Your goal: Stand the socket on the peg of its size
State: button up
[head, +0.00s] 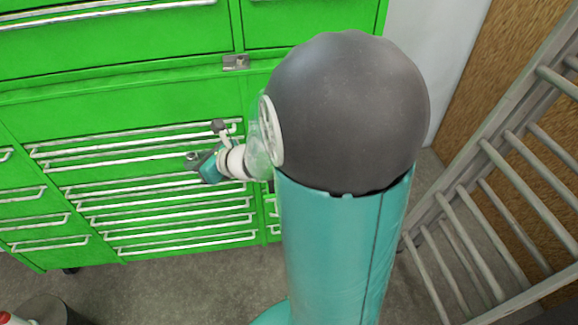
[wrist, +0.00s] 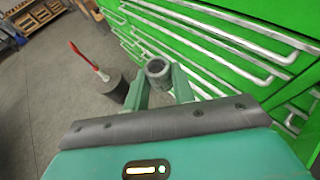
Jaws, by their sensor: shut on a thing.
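The socket (wrist: 158,70) is a short grey metal cylinder with an open, hollow end facing the wrist camera. My gripper (wrist: 160,84) is shut on it, with one green finger on each side. In the head view my gripper (head: 207,168) is small and partly hidden by my arm, in front of the green cabinet. The grey socket end (head: 192,159) shows at its tip. I see no peg in either view.
The green tool cabinet (head: 150,110) with silver drawer handles stands close behind my gripper. A dark cylinder (wrist: 114,90) stands on the floor, with a red-handled object (wrist: 88,60) by it. A grey ladder (head: 500,190) leans at right. Open floor lies left in the wrist view.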

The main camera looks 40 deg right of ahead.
jog(key=w+d+r+v, duration=0.1)
jog(key=v, duration=1.9)
jog(key=shift+n+y, duration=0.3)
jog(key=w+d+f, duration=0.1)
jog(key=d+f, duration=0.2)
jog(key=d, duration=0.1)
jog(key=w+d+f, duration=0.1)
jog(key=d+f, duration=0.2)
jog(key=d, duration=0.1)
jog(key=w+d+f, duration=0.2)
jog(key=d+f, duration=0.1)
jog(key=d, duration=0.1)
jog(key=shift+d, duration=0.2)
jog(key=shift+w+d+f, duration=0.1)
jog(key=shift+d+f, duration=0.15)
jog(key=shift+f, duration=0.05)
jog(key=shift+d+f, duration=0.1)
jog(key=shift+f, duration=1.5)
jog(key=shift+f, duration=0.65)
jog(key=o, duration=1)
jog(key=shift+f, duration=0.1)
